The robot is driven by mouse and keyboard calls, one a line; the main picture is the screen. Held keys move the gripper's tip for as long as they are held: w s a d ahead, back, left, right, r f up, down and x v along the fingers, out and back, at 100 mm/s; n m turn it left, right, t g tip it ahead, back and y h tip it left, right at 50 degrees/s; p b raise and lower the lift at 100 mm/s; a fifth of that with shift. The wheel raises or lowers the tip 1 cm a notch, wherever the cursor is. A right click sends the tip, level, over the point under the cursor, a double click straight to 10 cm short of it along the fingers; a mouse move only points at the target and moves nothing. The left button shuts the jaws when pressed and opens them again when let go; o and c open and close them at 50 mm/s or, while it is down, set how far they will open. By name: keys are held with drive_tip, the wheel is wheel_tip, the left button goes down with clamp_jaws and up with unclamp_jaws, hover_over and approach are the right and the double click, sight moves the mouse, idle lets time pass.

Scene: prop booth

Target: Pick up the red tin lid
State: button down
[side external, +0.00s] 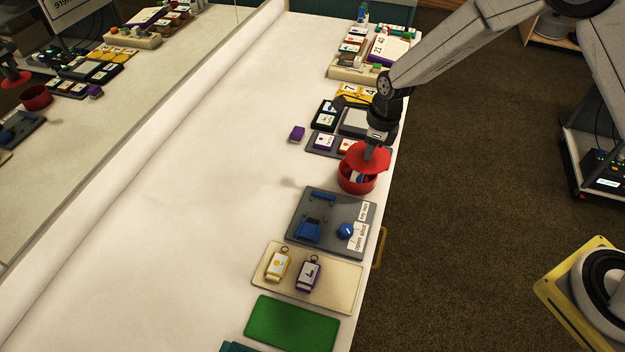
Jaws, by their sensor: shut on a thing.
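The red tin lid (370,156) is a flat red disc held in my gripper (374,146), just above the red tin (357,183). The lid is tilted and covers part of the tin's opening from this view. The tin stands upright near the table's right edge, and something white and blue shows inside it. My gripper is shut on the lid from above; its fingertips are small here and partly hidden. I cannot tell whether the lid still touches the tin's rim.
A grey board (335,210) with blue parts lies in front of the tin. A cream tray (325,290) with two tags and a green mat (290,322) are nearer. The table's left side is clear, beside a mirror.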

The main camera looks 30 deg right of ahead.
drive_tip(key=s+r, duration=0.2)
drive_tip(key=r, duration=0.1)
drive_tip(key=shift+s+d+r, duration=0.25)
drive_tip(key=shift+s, duration=0.15)
drive_tip(key=s+d+r, duration=0.1)
drive_tip(key=s+r, duration=0.2)
drive_tip(key=s, duration=0.5)
drive_tip(key=shift+s+d+r, duration=0.15)
drive_tip(key=shift+s+r, duration=0.15)
drive_tip(key=shift+s, duration=0.05)
drive_tip(key=shift+w, duration=0.15)
drive_tip(key=n+g, duration=0.1)
drive_tip(key=n, duration=0.6)
hover_over(377, 163)
drive_tip(key=w, duration=0.3)
drive_tip(key=f, duration=0.4)
drive_tip(key=shift+w+a+f, duration=0.2)
drive_tip(key=shift+a+f, duration=0.1)
drive_tip(key=shift+w+a+f+n+y, duration=0.1)
drive_tip(key=shift+w+f+n+y, duration=0.3)
drive_tip(key=shift+w+n, duration=0.5)
drive_tip(key=shift+f, duration=0.2)
